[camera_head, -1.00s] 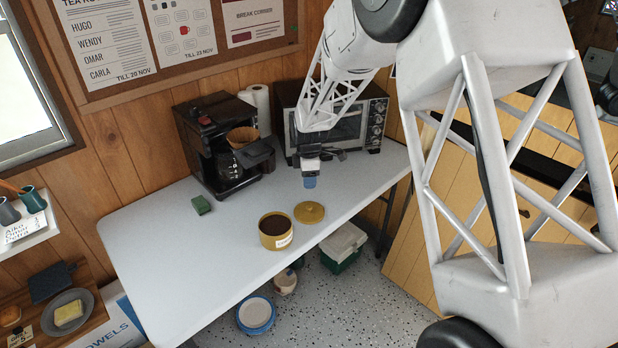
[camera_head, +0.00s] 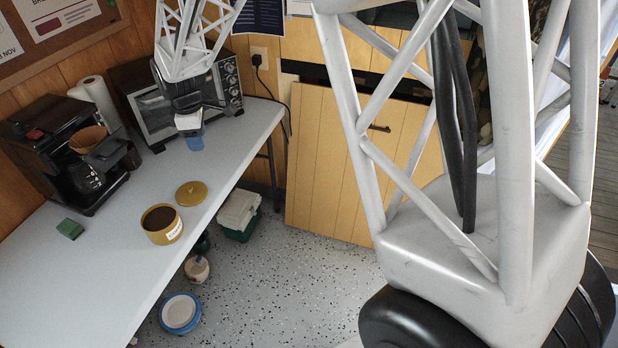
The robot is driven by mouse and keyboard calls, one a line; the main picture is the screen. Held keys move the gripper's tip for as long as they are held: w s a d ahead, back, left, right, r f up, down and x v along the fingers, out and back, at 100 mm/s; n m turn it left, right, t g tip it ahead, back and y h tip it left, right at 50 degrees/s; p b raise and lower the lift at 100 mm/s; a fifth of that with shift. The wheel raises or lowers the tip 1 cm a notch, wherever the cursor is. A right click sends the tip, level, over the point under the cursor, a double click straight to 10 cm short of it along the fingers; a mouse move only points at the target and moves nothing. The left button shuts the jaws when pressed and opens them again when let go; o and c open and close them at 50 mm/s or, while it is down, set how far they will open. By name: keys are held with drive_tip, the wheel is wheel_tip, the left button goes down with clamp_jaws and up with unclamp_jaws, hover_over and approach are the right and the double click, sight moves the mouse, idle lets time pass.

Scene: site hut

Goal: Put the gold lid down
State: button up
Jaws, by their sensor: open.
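The gold lid (camera_head: 191,193) lies flat on the white table (camera_head: 60,285), knob up, close to the table's front edge. The gold tin (camera_head: 162,227) stands open just in front of it and to its left, full of something dark brown, with a white label on its side. The lid and the tin are apart. My gripper (camera_head: 194,141) is above the table, behind the lid, in front of the toaster oven. It is open, and its blue-tipped fingers point down. I see nothing held in it.
The coffee maker (camera_head: 68,155) stands at the back left and the toaster oven (camera_head: 165,105) at the back right. A small green block (camera_head: 70,229) lies left of the tin. A green-and-white box (camera_head: 239,214) and a blue-rimmed dish (camera_head: 180,313) are on the floor.

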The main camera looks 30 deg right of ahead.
drive_tip(key=s+d+r+m+t, duration=0.1)
drive_tip(key=s+d+r+m, duration=0.4)
drive_tip(key=s, duration=0.5)
drive_tip(key=s+d+r+m, duration=0.35)
drive_tip(key=s+r, duration=0.25)
drive_tip(key=s, duration=0.3)
drive_tip(key=s+d+m, duration=0.2)
drive_tip(key=s+m, duration=0.1)
drive_tip(key=s, duration=0.6)
drive_tip(key=s+d+m+t, duration=0.1)
drive_tip(key=s+d+m, duration=0.2)
drive_tip(key=s, duration=0.5)
drive_tip(key=shift+s+d+r, duration=0.15)
drive_tip(key=shift+s+r, duration=0.2)
drive_tip(key=shift+s, duration=0.05)
